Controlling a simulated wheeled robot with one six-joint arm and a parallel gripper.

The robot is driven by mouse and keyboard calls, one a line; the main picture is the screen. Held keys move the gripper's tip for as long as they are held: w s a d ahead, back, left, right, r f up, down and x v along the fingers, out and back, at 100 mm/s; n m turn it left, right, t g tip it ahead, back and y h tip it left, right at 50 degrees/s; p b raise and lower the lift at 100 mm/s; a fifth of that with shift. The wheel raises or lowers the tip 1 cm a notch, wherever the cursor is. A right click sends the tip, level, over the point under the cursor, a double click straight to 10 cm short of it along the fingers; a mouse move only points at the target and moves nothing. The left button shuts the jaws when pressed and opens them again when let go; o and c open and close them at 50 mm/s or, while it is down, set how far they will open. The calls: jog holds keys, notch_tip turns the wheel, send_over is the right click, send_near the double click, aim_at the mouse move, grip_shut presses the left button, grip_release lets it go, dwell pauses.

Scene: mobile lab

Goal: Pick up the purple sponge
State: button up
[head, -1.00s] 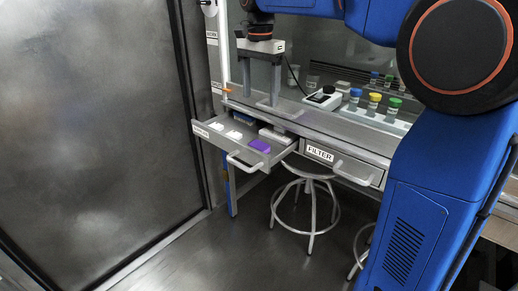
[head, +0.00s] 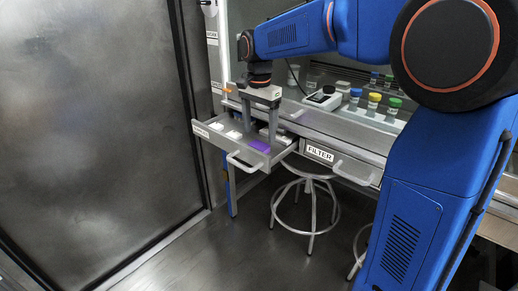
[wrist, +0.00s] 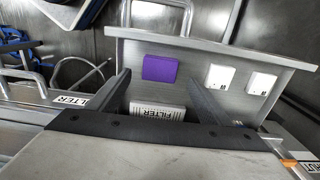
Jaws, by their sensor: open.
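The purple sponge (head: 260,146) lies flat in the open drawer (head: 243,158), near its front wall. It also shows in the wrist view (wrist: 160,68). My gripper (head: 259,134) is open and empty above the drawer, pointing down. In the wrist view its two fingers (wrist: 160,76) stand apart, with the sponge appearing between and just beyond the tips. No contact with the sponge is visible. In the head view the fingers hide part of the drawer's back area.
Two white items (wrist: 219,77) lie beside the sponge in the drawer. A white box with filter lettering (wrist: 158,112) lies between the fingers and the bench. The closed FILTER drawer (head: 328,160) is to the right. A stool (head: 305,200) stands below. Capped bottles (head: 374,100) stand on the bench.

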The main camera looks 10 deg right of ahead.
aim_at(259, 145)
notch_tip(259, 145, down, 5)
jog(key=shift+s, duration=0.1)
dwell(0.3)
jog(key=c, duration=1.1)
